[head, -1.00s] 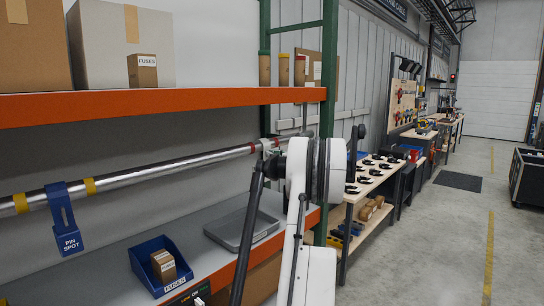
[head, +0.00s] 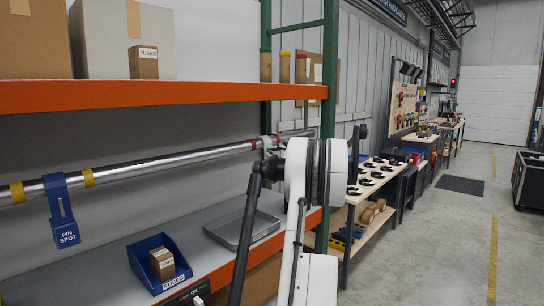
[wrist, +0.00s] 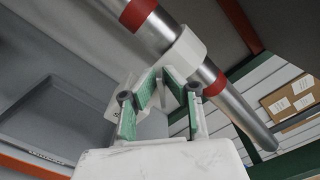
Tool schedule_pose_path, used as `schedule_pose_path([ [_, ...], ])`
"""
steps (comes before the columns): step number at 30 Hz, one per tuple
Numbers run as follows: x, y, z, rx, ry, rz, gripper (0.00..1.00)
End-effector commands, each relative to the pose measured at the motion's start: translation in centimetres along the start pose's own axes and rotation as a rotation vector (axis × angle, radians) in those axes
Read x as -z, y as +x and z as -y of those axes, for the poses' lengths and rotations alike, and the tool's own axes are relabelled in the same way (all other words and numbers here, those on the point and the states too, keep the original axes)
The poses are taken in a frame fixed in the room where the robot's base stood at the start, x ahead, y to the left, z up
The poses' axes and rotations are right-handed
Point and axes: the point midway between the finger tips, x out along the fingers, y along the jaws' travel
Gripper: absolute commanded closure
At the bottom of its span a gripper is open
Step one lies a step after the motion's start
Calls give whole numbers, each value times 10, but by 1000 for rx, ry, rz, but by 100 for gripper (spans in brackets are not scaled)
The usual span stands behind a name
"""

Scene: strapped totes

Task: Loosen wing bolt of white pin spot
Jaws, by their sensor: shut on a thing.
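The white pin spot's clamp (wrist: 186,52) wraps the metal pipe (wrist: 215,82) between two red tape bands in the wrist view; a white part of the lamp (wrist: 112,97) shows to the left. My gripper (wrist: 163,78), with green pads, is closed just beside the clamp, on a small part of the white pin spot. The wing bolt itself cannot be made out between the pads. In the head view my own arm hides the gripper and most of the white pin spot, near the pipe's far end.
A blue pin spot (head: 63,218) hangs from the same pipe between yellow bands. Below are a blue fuse bin (head: 152,268) and a grey tray (head: 242,231) on the shelf. An orange beam (head: 160,93) runs above the pipe.

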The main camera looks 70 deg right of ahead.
Motion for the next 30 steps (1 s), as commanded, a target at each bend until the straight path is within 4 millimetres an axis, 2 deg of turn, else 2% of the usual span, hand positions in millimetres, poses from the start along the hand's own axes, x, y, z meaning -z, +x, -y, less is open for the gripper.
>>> schedule_pose_path([
  [15, 1, 0, -6, 0, -454, 0, 100],
  [21, 2, 0, -7, 0, -573, 0, 100],
  [30, 2, 0, -7, 0, -661, 0, 100],
])
